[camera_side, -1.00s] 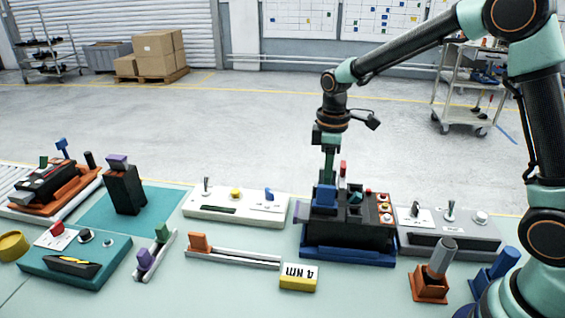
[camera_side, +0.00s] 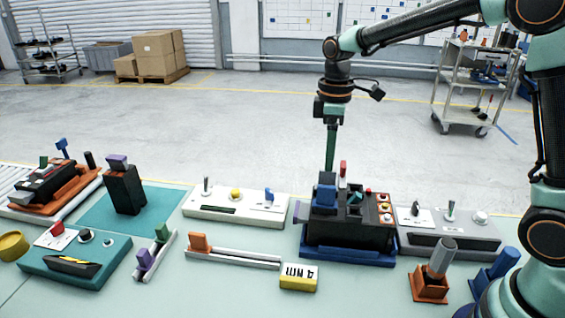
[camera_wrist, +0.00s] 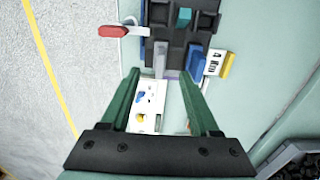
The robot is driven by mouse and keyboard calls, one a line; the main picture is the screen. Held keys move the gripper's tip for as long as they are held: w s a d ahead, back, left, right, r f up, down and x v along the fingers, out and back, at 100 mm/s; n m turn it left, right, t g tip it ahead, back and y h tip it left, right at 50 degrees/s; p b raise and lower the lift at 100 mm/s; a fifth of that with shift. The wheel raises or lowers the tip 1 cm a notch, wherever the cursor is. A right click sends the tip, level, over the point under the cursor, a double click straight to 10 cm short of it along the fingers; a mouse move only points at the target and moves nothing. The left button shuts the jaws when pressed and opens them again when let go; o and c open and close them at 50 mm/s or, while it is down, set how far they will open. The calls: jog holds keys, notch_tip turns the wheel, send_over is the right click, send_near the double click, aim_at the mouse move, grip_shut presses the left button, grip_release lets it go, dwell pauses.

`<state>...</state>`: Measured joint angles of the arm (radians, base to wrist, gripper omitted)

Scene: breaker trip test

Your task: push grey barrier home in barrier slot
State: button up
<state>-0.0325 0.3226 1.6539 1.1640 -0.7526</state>
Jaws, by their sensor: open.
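The black breaker housing (camera_side: 345,236) sits in a blue base (camera_side: 350,257) at right of centre in the side view. In the wrist view its dark slotted top (camera_wrist: 182,38) is ahead of the fingers. A grey upright piece (camera_wrist: 160,60), apparently the grey barrier, stands at the housing's near edge there. I cannot tell how deep it sits in its slot. My gripper (camera_side: 330,169) points down just above the housing. Its green fingers are apart and empty in the wrist view (camera_wrist: 159,73).
A blue block (camera_side: 325,195) and a red lever (camera_side: 343,172) rise from the housing. A white panel (camera_side: 235,206) lies to its left and a grey panel (camera_side: 450,232) to its right. A yellow-and-white torque block (camera_side: 298,278) lies in front.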

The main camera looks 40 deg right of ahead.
notch_tip(320, 180, up, 6)
jog(key=shift+f, duration=0.15)
jog(key=shift+s, duration=0.1)
jog(key=s+d+m+t, duration=0.1)
jog(key=s+m+t, duration=0.4)
jog(key=s+m, duration=0.4)
jog(key=s, duration=0.5)
jog(key=shift+s+d+t, duration=0.2)
jog(key=shift+s+t, duration=0.05)
jog(key=shift+t, duration=0.05)
